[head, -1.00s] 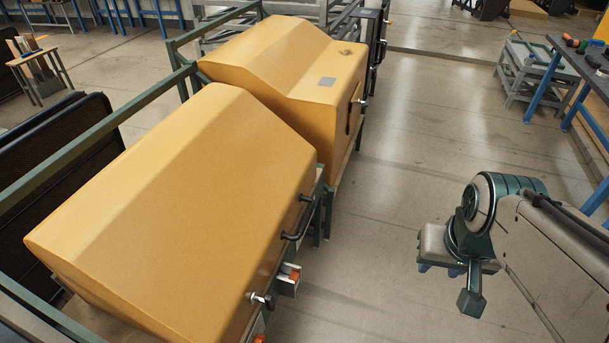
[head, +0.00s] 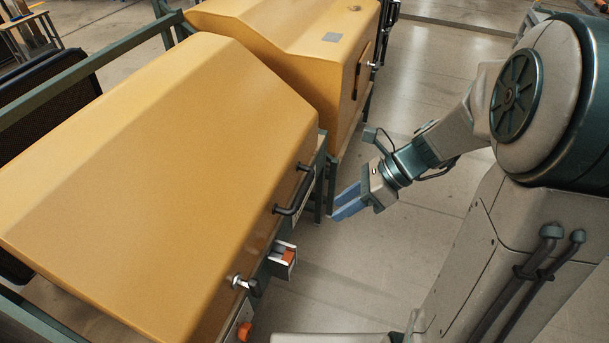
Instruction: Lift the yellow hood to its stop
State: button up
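The near yellow hood (head: 150,170) fills the left of the head view and looks lowered onto its green frame. A black bar handle (head: 294,192) sits on its right side. A latch with a metal knob and black grip (head: 246,284) is lower on that side. My gripper (head: 345,203) is to the right of the handle, apart from it, with blue fingers pointing left toward the hood. The fingers lie close together in this view, and I cannot tell whether a gap is between them. I see nothing held.
A second yellow hood (head: 290,50) stands just behind the near one. A small box with an orange part (head: 283,256) and an orange knob (head: 244,331) stick out below the handle. Green frame rails (head: 85,75) run behind the hood. The floor on the right is open.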

jog(key=w+f+m+t+y+b, duration=0.25)
jog(key=w+f+m, duration=0.25)
jog(key=f+m, duration=0.25)
jog(key=m+t+y+b, duration=0.3)
jog(key=m+t+b, duration=0.15)
jog(key=m, duration=0.75)
send_near(304, 188)
jog(key=shift+n, duration=0.25)
jog(key=b+x, duration=0.1)
jog(key=x, duration=0.2)
jog(key=b+x, duration=0.1)
jog(key=x, duration=0.3)
jog(key=f+b+x, duration=0.1)
jog(key=b+x, duration=0.1)
jog(key=x, duration=0.1)
jog(key=shift+a, duration=0.1)
jog(key=shift+c, duration=0.4)
grip_shut()
